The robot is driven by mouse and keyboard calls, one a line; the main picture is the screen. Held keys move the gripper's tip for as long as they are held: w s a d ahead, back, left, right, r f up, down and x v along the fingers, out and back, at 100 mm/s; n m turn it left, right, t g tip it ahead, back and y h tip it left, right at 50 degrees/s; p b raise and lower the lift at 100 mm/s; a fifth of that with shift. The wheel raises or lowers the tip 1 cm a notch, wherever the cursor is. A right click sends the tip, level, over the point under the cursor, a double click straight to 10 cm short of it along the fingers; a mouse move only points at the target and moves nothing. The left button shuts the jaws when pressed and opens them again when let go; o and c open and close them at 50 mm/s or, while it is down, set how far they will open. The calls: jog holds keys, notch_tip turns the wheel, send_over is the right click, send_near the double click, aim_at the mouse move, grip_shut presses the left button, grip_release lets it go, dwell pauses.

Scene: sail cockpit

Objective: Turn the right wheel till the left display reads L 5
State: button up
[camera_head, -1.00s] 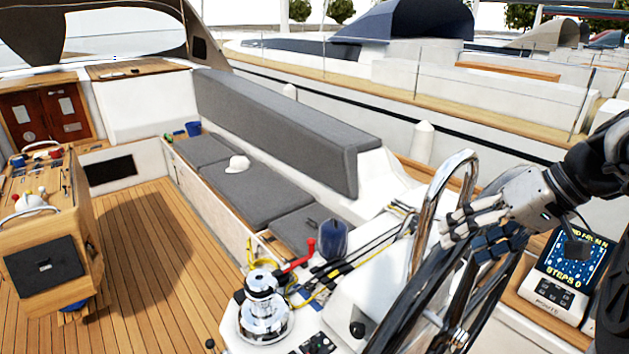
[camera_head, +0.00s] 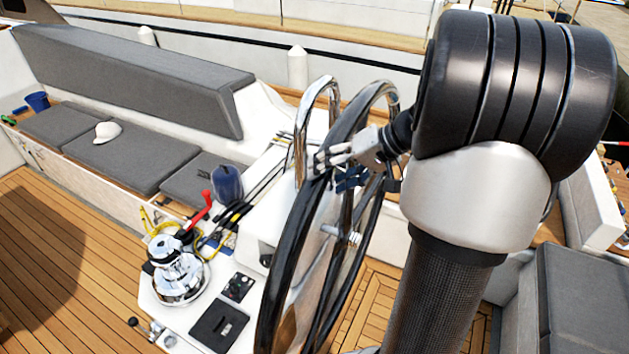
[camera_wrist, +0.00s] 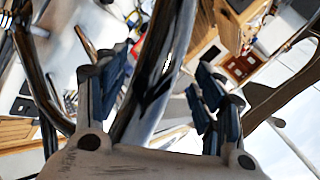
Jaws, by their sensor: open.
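The steering wheel (camera_head: 287,245) stands upright in the middle of the head view, with a black rim and shiny metal spokes. My gripper (camera_head: 335,168) is at the upper part of the wheel, partly screened by my arm. In the wrist view my gripper (camera_wrist: 162,78) is open, its dark finger pads on either side of the wheel rim (camera_wrist: 150,85), which runs between them. I cannot tell whether either pad touches the rim. No display shows in either current view, so no reading can be seen.
A chrome winch (camera_head: 178,275) with a red-handled lever (camera_head: 200,207) beside it stands left of the wheel. A bent chrome rail (camera_head: 302,130) rises close to the wheel. A grey bench (camera_head: 130,150) with a white cap (camera_head: 107,131) lies beyond. Teak floor at left is clear.

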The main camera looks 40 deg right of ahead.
jog(key=x, duration=0.5)
jog(key=shift+w+f, duration=0.1)
jog(key=shift+w, duration=0.05)
jog(key=shift+c, duration=0.5)
jog(key=c, duration=1.4)
